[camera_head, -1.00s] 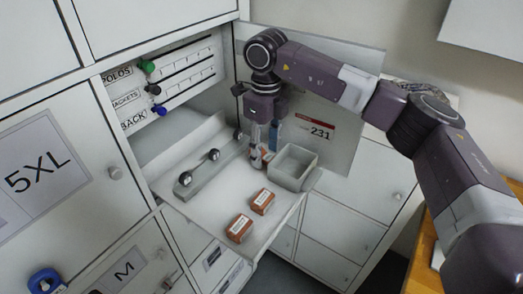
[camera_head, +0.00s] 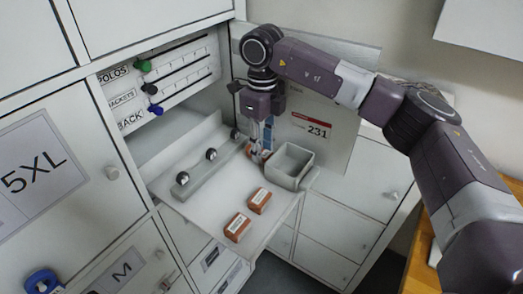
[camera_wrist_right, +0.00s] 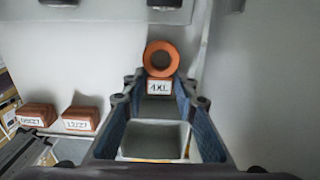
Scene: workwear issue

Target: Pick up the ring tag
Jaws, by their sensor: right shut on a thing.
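The ring tag (camera_wrist_right: 159,62) is an orange ring above a small block labelled 4XL, in the wrist view. It is at the tips of my right gripper (camera_wrist_right: 157,88), whose two fingers are shut on its block. In the head view my right gripper (camera_head: 263,148) points down over the shelf beside the grey bin; the tag is mostly hidden there by the fingers. My left gripper is not in view.
An open grey bin (camera_head: 291,166) stands close to the right of the fingers. Two orange labelled blocks (camera_head: 259,200) (camera_head: 237,227) lie on the fold-out shelf (camera_head: 208,208). A rail with round knobs (camera_head: 197,174) is to the left. A panel marked 231 (camera_head: 335,112) stands behind.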

